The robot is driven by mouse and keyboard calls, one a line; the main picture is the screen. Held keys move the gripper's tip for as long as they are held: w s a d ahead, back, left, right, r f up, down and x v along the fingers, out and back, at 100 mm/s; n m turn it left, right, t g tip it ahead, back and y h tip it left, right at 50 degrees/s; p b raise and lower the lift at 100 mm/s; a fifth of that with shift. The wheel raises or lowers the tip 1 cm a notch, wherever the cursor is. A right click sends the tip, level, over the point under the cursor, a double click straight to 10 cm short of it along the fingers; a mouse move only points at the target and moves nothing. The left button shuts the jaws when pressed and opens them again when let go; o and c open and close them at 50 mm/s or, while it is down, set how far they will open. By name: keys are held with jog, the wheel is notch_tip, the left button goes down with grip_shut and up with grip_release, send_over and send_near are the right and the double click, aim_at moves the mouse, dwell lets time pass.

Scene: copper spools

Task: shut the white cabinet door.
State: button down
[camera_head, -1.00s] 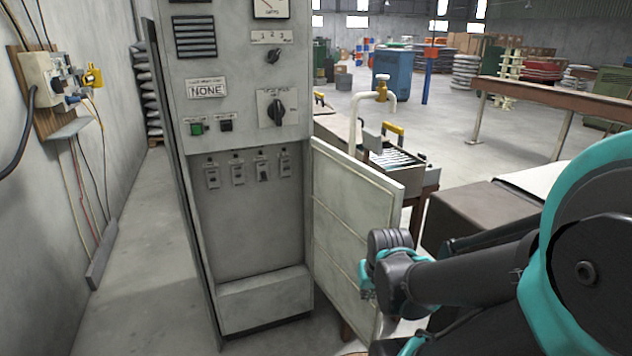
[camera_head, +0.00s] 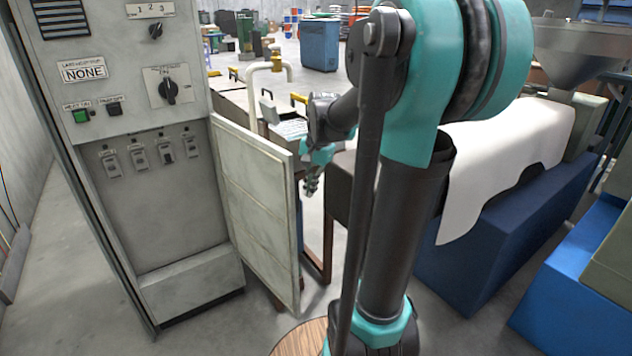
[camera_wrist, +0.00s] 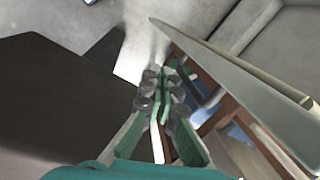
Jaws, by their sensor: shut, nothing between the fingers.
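The white cabinet door (camera_head: 255,205) stands wide open. It is hinged at the right side of the grey cabinet (camera_head: 165,205) and swung out toward me, its inner panel facing left. My gripper (camera_head: 311,186) is just right of the door's free edge, on the outer-face side, pointing down. In the wrist view my gripper (camera_wrist: 163,78) is shut and empty. The door (camera_wrist: 240,88) runs there as a slanting pale slab right of the fingers, with a gap visible. I cannot tell if any other part of my arm touches it.
The cabinet's lower front is open, with several switches (camera_head: 166,147) inside. Right of the door are a brown-legged bench (camera_head: 328,235) and a blue machine base (camera_head: 480,235) under a white sheet (camera_head: 510,150). Grey floor (camera_head: 225,325) is clear before the cabinet.

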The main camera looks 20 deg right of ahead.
jog(key=w+d+r+m+g+y, duration=0.1)
jog(key=w+d+r+m+g, duration=0.1)
jog(key=w+r+m, duration=0.45)
notch_tip(320, 180, down, 8)
jog(key=a+n, duration=0.1)
jog(key=a, duration=0.1)
jog(key=shift+w, duration=0.25)
jog(key=shift+f, duration=0.1)
